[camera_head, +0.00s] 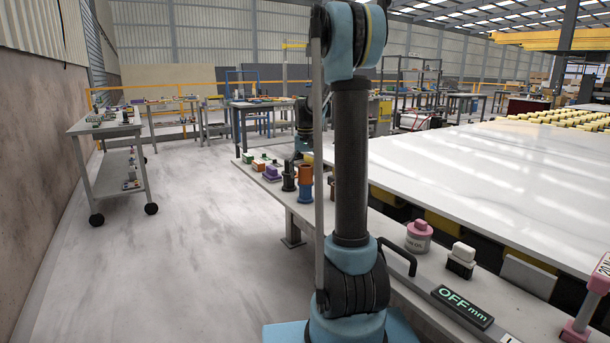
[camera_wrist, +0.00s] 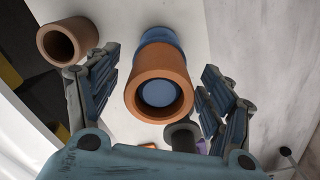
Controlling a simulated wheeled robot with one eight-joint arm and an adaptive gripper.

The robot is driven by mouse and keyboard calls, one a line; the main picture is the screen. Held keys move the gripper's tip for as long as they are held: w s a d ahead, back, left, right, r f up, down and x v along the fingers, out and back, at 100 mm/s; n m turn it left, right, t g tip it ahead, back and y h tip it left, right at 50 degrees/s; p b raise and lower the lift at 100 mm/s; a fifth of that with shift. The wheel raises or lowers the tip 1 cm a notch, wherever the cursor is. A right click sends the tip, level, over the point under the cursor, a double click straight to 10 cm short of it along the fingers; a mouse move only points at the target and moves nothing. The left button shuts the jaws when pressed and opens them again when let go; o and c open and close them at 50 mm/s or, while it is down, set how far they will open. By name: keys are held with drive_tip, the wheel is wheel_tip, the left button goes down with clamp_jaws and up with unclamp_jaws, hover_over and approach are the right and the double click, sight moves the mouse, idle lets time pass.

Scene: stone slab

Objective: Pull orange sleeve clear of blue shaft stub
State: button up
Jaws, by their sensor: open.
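The orange sleeve (camera_wrist: 137,92) is around the blue shaft stub (camera_wrist: 160,36). In the wrist view I look into its open end, and blue shows inside the bore and beyond the sleeve's far edge. The orange sleeve (camera_head: 306,183) also shows in the head view, upright on the ledge beside the slab. My gripper (camera_wrist: 160,72) is open, with one finger on each side of the sleeve. A gap shows between each finger and the sleeve. In the head view my arm hides part of this area.
A brown hollow cylinder (camera_wrist: 68,42) stands left of my left finger. A dark grey cylinder (camera_wrist: 182,137) is close below the sleeve in the wrist view. Purple and green blocks (camera_head: 271,172) sit farther along the ledge. The white slab (camera_head: 480,165) lies to the right.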

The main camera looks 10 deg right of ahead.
drive_tip(key=c, duration=1.2)
drive_tip(key=shift+r, duration=3.55)
drive_tip(key=shift+r, duration=3)
